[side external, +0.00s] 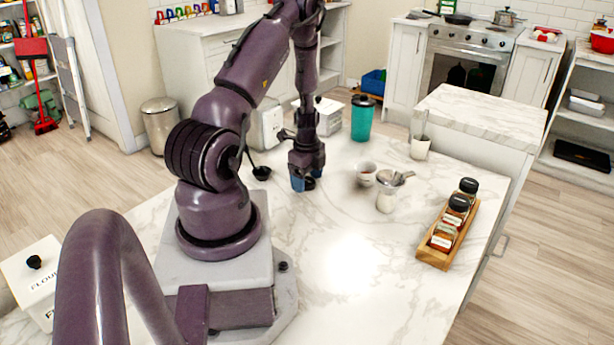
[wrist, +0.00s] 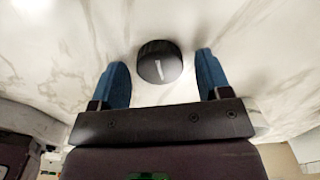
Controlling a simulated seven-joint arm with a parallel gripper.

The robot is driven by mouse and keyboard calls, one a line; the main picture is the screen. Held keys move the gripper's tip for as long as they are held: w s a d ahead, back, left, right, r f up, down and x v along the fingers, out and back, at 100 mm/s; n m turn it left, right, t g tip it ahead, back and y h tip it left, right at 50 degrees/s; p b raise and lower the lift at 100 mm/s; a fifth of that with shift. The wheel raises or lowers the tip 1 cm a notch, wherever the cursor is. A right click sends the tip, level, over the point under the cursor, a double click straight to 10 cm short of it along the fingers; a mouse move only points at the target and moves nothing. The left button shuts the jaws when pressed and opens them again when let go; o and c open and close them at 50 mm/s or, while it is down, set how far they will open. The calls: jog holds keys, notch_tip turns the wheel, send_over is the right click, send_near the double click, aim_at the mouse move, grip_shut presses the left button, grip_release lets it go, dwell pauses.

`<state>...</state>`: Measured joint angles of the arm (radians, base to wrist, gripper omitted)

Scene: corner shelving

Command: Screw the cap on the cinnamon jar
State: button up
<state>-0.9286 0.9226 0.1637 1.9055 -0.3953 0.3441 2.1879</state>
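A black round cap (wrist: 160,62) lies on the marble counter between the two blue fingers of my gripper (wrist: 162,80) in the wrist view. The fingers are apart, with a gap on both sides of the cap. In the side view my gripper (side external: 304,184) points down close to the counter, and the cap (side external: 310,184) shows dark beside a blue finger. An uncapped glass jar (side external: 443,238) stands at the front end of a wooden rack (side external: 435,259) on the right. Its label is too small to read, so I cannot confirm it is cinnamon.
Two jars with black caps (side external: 459,203) (side external: 469,186) share the rack. A teal tumbler (side external: 362,119) stands behind. The counter (side external: 370,270) in front is clear.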

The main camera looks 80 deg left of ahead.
jog(key=c, duration=0.7)
jog(key=shift+r, duration=0.1)
jog(key=shift+c, duration=0.2)
notch_tip(320, 180, up, 19)
jog(key=w+d+m, duration=0.7)
jog(key=w+d, duration=0.7)
jog(key=w, duration=0.4)
jog(key=w+d+m, duration=0.3)
jog(key=d, duration=0.4)
jog(key=w+d+m, duration=0.2)
jog(key=w+d, duration=0.2)
jog(key=d, duration=0.3)
jog(key=shift+s+a+f, duration=0.1)
jog(key=shift+f, duration=2.7)
jog(key=shift+s+a+f, duration=0.1)
jog(key=shift+f, duration=2.65)
